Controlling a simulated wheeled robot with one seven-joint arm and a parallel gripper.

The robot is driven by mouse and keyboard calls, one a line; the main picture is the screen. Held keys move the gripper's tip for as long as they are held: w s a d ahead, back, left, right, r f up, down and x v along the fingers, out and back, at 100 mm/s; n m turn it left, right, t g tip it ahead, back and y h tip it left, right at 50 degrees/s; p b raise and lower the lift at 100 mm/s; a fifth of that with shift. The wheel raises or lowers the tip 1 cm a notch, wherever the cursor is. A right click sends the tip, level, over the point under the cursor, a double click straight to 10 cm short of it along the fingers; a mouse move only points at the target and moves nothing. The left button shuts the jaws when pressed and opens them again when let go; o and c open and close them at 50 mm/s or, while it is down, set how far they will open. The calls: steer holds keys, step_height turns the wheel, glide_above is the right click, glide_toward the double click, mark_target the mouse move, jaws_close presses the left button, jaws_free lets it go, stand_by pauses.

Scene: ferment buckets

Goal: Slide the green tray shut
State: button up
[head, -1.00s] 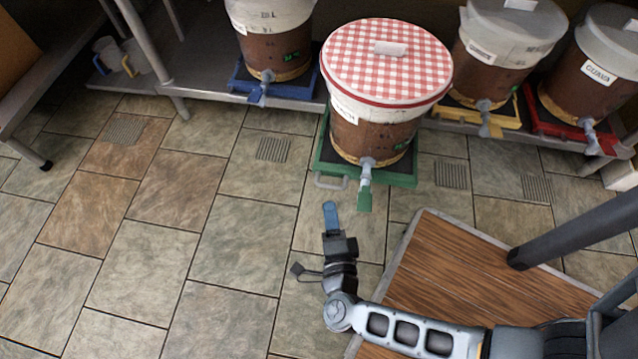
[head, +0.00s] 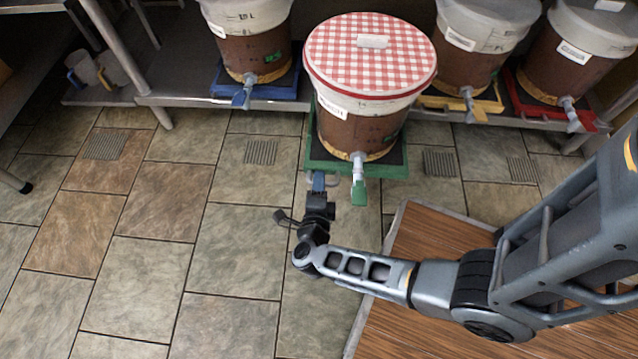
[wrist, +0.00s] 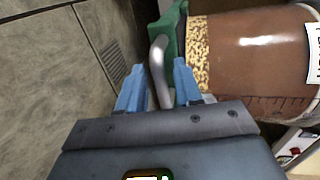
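The green tray (head: 392,171) juts out from the low shelf, in front of the row. It carries a brown bucket (head: 352,132) with a red-checked cover and a tap with a green end (head: 359,190) hanging over the front edge. My gripper (head: 318,181) is at the left of the tray's front, at its grey handle (head: 331,178). In the wrist view, the blue fingertips of my gripper (wrist: 158,82) stand on either side of the handle (wrist: 160,62), with gaps showing. The tray's green edge (wrist: 174,28) is just beyond. The far handle end is partly hidden in the head view.
Blue (head: 270,103), yellow (head: 450,102) and red (head: 545,108) trays with buckets sit on the shelf, farther back than the green one. A wooden platform (head: 440,230) lies under my arm at right. Tiled floor (head: 240,245) at left is clear.

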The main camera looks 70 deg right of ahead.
steer(key=shift+w+d, duration=0.1)
steer(key=shift+d, duration=0.2)
jaws_close()
stand_by(0.5)
